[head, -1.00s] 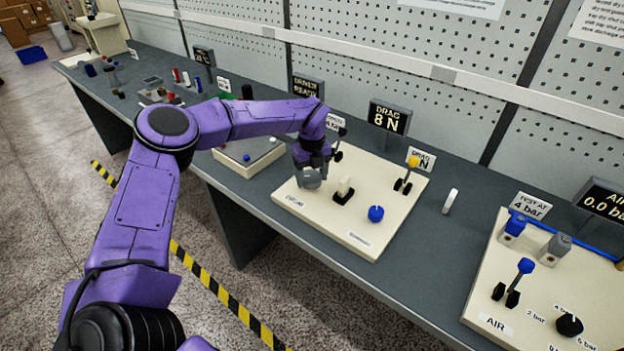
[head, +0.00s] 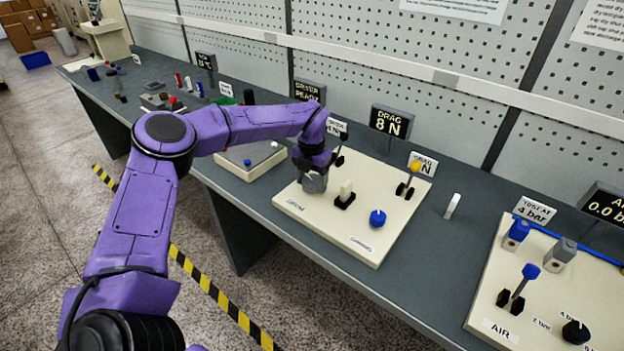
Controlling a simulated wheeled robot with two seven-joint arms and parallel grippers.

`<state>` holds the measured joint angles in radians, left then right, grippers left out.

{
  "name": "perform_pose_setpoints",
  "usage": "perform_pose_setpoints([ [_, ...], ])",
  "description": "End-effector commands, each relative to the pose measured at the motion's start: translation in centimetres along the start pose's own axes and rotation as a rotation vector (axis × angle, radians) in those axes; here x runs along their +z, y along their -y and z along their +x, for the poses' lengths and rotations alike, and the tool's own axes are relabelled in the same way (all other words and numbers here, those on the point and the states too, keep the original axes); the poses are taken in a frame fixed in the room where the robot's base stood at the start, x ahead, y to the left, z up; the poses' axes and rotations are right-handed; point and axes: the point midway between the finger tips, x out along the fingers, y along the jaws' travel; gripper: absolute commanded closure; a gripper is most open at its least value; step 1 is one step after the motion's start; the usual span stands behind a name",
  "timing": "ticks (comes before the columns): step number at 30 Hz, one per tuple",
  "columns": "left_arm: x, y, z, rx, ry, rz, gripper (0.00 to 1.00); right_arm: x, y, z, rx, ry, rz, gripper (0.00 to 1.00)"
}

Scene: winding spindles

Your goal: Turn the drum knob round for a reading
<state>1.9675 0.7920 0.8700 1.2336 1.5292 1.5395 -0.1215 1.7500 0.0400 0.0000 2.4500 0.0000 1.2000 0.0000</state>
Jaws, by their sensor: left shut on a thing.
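My left gripper (head: 314,184) points down over the left part of a cream panel (head: 350,249). It is shut on the drum knob, which the gripper and wrist almost wholly hide. The same panel carries a white rocker on a black base (head: 345,195), a blue knob (head: 378,218) at the front and a yellow-tipped lever (head: 414,168) at the back right. Behind it a dark display (head: 391,122) reads "DRAG 8 N". My right gripper is not in view.
A second cream panel (head: 484,312) at the right has a blue-tipped lever (head: 527,275), a black knob (head: 575,332) and an air display (head: 604,204) reading 0.0. A small white upright piece (head: 452,206) stands between the panels. Smaller parts lie at the bench's far left.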

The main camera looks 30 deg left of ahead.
Motion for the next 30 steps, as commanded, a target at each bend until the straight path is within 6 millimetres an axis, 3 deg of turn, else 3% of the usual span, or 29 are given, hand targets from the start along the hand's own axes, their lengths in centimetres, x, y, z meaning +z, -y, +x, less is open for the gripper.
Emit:
perform_pose_setpoints([
  [30, 0.1, -0.3, 0.1, -0.001, -0.004, 0.965, 0.64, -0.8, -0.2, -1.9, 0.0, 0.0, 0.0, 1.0],
])
